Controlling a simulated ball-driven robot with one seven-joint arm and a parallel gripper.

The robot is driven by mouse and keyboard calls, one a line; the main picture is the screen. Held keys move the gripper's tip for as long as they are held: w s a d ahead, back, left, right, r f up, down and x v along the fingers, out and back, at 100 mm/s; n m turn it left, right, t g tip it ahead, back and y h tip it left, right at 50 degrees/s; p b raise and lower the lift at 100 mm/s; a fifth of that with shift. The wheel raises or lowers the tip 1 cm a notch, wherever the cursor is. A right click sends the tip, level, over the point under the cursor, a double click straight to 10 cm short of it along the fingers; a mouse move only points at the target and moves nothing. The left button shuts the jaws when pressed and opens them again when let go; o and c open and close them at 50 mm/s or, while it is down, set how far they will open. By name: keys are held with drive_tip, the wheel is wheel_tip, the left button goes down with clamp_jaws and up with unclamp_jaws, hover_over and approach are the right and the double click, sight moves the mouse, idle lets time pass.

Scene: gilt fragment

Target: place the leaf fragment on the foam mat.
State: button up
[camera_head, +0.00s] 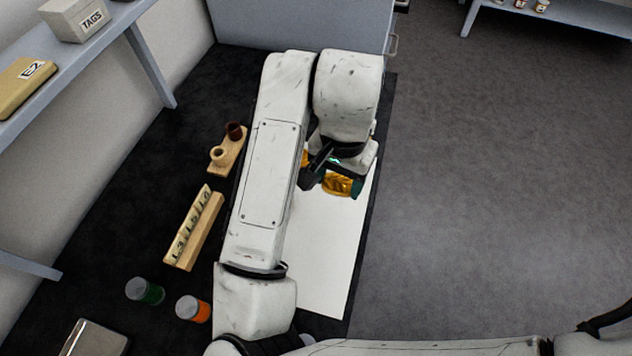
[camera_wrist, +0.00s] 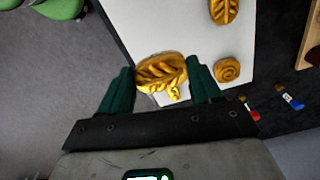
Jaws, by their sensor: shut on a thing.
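A gold leaf fragment (camera_wrist: 160,74) with carved veins sits between the two dark green fingers of my gripper (camera_wrist: 161,80), which is shut on it. In the head view the gold fragment (camera_head: 338,185) shows beneath my gripper (camera_head: 342,172), near the right edge of the white foam mat (camera_head: 325,250). I cannot tell whether it touches the mat. The wrist view shows the white mat (camera_wrist: 165,30) behind the fragment. My arm hides much of the mat in the head view.
In the wrist view a gold spiral piece (camera_wrist: 228,70) and another gold leaf-like piece (camera_wrist: 224,10) lie on the white mat. A wooden numbered rack (camera_head: 193,230), a green jar (camera_head: 146,291) and an orange jar (camera_head: 193,309) stand left of my arm. The mat's lower part is clear.

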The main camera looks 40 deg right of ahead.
hover_over(317, 190)
wheel_tip(317, 190, down, 6)
drive_tip(key=shift+f, duration=1.8)
drive_tip(key=shift+f, duration=0.1)
drive_tip(key=o, duration=1)
wheel_tip(317, 190, up, 12)
drive_tip(key=shift+r, duration=0.1)
